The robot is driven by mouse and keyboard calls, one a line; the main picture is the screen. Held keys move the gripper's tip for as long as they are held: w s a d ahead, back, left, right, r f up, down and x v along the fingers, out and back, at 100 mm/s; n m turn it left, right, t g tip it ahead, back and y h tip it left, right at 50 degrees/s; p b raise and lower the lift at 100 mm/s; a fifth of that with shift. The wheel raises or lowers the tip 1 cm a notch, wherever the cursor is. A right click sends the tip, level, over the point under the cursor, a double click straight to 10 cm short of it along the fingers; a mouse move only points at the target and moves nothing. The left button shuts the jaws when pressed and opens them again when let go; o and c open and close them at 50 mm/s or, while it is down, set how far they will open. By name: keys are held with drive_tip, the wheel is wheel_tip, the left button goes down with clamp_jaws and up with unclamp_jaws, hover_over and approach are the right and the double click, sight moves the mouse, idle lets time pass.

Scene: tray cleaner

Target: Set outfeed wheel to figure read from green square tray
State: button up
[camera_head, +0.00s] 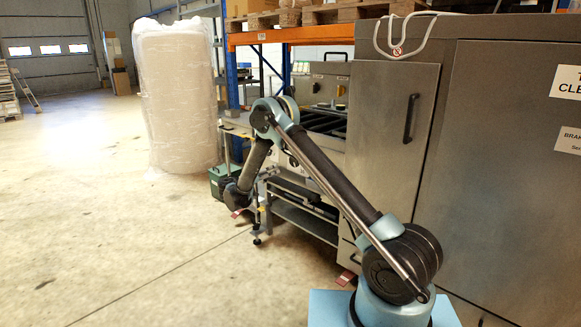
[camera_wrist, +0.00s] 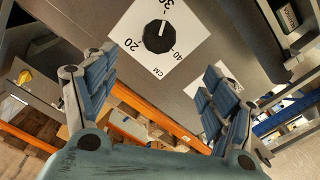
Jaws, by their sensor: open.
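In the wrist view a round black knob (camera_wrist: 159,36) sits on a white scale plate (camera_wrist: 185,22) marked 20, 30, 40 and CM. Its white pointer line is toward the 30. A second white dial plate (camera_wrist: 200,101) is partly hidden behind the right finger. I cannot tell which dial is the outfeed wheel; no such label is readable. My gripper (camera_wrist: 158,92) is open and empty, its fingers apart below the knob in the picture, not touching it. I cannot make out a green square tray or a figure on one.
In the head view a steel cabinet (camera_head: 392,140) stands at right, beside a roller conveyor (camera_head: 325,124) and control panel (camera_head: 322,88). A dark green container (camera_head: 216,184) is low behind my arm. A wrapped white stack (camera_head: 176,95) stands farther back.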

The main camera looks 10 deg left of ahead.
drive_tip(key=x, duration=1.7)
drive_tip(key=shift+m, duration=0.4)
drive_tip(key=shift+s, duration=0.1)
drive_tip(key=c, duration=1)
